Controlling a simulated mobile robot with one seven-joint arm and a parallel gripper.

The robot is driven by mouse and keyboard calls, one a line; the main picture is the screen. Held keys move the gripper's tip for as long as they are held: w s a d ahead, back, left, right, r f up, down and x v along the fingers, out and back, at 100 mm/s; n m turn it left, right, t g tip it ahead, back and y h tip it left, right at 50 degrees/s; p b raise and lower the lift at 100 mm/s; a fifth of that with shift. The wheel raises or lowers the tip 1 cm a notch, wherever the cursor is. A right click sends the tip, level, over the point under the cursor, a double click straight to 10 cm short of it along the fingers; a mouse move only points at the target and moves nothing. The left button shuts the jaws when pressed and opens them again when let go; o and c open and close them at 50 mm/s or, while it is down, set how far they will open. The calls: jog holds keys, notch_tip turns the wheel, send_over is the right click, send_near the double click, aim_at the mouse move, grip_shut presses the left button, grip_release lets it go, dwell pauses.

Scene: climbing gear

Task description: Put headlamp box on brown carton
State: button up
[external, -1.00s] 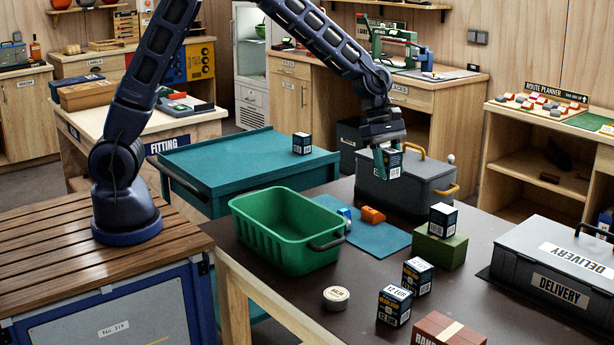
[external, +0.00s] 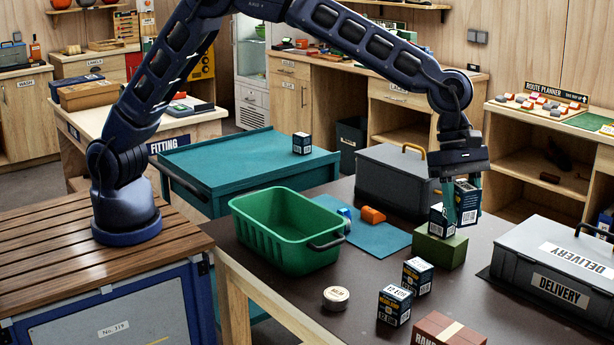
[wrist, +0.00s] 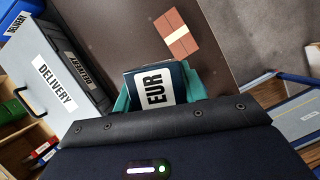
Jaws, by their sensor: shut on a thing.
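My gripper (external: 462,208) is shut on a small dark blue headlamp box (external: 468,198) with white label areas. In the external view it hangs beside and partly in front of a similar box (external: 436,222) on the green carton (external: 440,247); I cannot tell the exact gap. In the wrist view the held box (wrist: 156,88) shows "EUR" between the teal fingers. The brown carton (external: 447,331) with a pale band lies at the table's front edge, partly cut off. It also shows in the wrist view (wrist: 172,24), apart from the held box, with a clear top.
Two similar dark boxes (external: 394,304) (external: 417,275) and a round tin (external: 336,297) stand left of the brown carton. A grey delivery case (external: 540,265) lies at the right, and a green crate (external: 285,230) at the left. Bare tabletop (external: 480,285) lies between the green and brown cartons.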

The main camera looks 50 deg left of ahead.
jog(key=r, duration=0.1)
send_over(456, 339)
jog(key=w+a, duration=0.1)
jog(key=a, duration=0.1)
jog(key=shift+m, duration=0.3)
jog(key=f, duration=1.9)
jog(key=shift+s+d+f, duration=0.1)
jog(key=shift+d+f, duration=0.15)
jog(key=shift+f, duration=0.1)
jog(key=shift+f, duration=0.1)
jog(key=o, duration=1)
jog(key=v, duration=1.2)
jog(key=shift+d, duration=0.1)
